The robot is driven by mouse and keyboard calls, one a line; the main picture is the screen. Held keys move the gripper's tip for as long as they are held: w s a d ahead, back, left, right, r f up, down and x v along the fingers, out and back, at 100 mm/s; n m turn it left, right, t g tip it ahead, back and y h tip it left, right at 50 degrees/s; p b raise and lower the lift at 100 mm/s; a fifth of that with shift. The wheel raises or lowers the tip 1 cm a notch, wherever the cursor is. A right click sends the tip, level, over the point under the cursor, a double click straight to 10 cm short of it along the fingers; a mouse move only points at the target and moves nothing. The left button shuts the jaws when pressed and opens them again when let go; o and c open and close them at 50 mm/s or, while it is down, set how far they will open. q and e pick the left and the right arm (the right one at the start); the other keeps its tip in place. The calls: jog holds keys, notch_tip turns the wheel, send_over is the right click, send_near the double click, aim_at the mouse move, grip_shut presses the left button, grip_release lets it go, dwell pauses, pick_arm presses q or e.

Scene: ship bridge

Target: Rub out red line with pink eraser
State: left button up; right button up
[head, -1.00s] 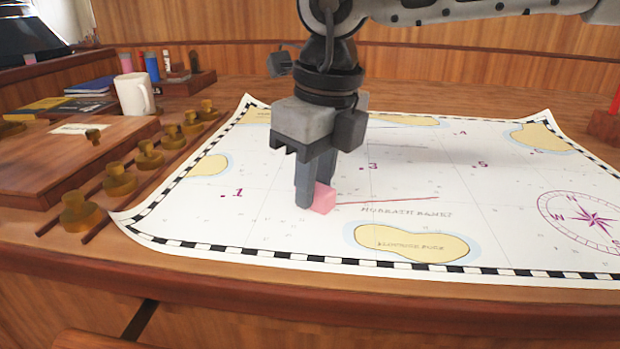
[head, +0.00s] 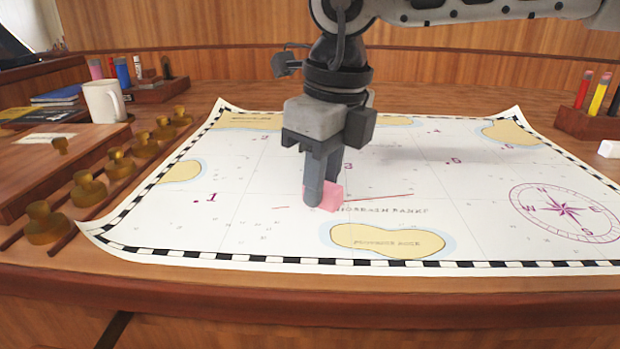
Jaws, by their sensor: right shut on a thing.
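My right gripper (head: 321,190) points down over the middle of the sea chart and is shut on the pink eraser (head: 331,197). The eraser is low at the chart's surface; it looks to be touching the paper. My left gripper is not in view.
Several brass weights (head: 47,222) stand along a rail at the left, beside a wooden box (head: 70,165). A white mug (head: 103,101) and books (head: 57,95) are behind them. A pencil holder (head: 585,124) and a white block (head: 608,149) are at the right.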

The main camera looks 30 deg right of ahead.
aim_at(394, 195)
jog(key=shift+s+d, duration=0.1)
jog(key=shift+d, duration=0.25)
jog(key=shift+s+d, duration=0.2)
jog(key=shift+d, duration=0.35)
jog(key=shift+s+d, duration=0.15)
jog(key=shift+d, duration=0.4)
jog(key=shift+s+d, duration=0.15)
jog(key=shift+d, duration=0.4)
jog(key=shift+s+d, duration=0.15)
jog(key=shift+d, duration=0.4)
jog(key=shift+s+d, duration=0.15)
jog(key=shift+d, duration=0.45)
jog(key=shift+s+d, duration=0.15)
jog(key=shift+d, duration=0.4)
jog(key=shift+s+d, duration=0.2)
jog(key=shift+d, duration=0.35)
jog(key=shift+s+d, duration=0.15)
jog(key=shift+d, duration=0.4)
